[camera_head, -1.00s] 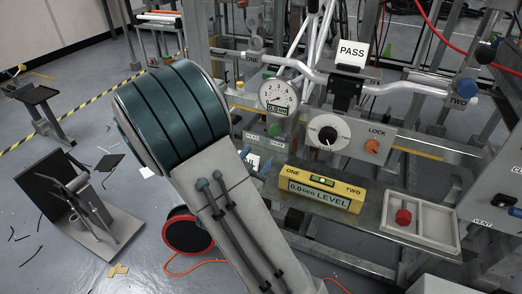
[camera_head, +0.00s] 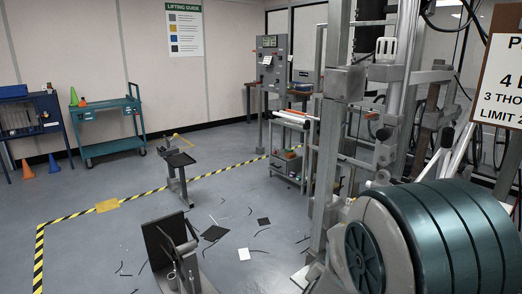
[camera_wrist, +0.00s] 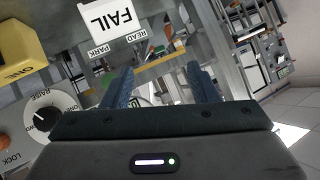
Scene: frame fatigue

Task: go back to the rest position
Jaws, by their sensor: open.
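My gripper (camera_wrist: 162,85) shows in the wrist view with its two blue fingers apart and nothing held between them. It is tilted relative to the rig's panel behind it. Beyond the fingers are a white FAIL card (camera_wrist: 112,18) and a READ PARK label (camera_wrist: 118,42). A yellow block marked ONE (camera_wrist: 14,52) is at the upper left. A RAISE dial (camera_wrist: 46,118) and an orange LOCK knob (camera_wrist: 3,140) are at the left.
A black stand (camera_head: 166,242) and scattered floor scraps lie in front. A grey stand (camera_head: 178,162) and a teal cart (camera_head: 108,122) are farther left.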

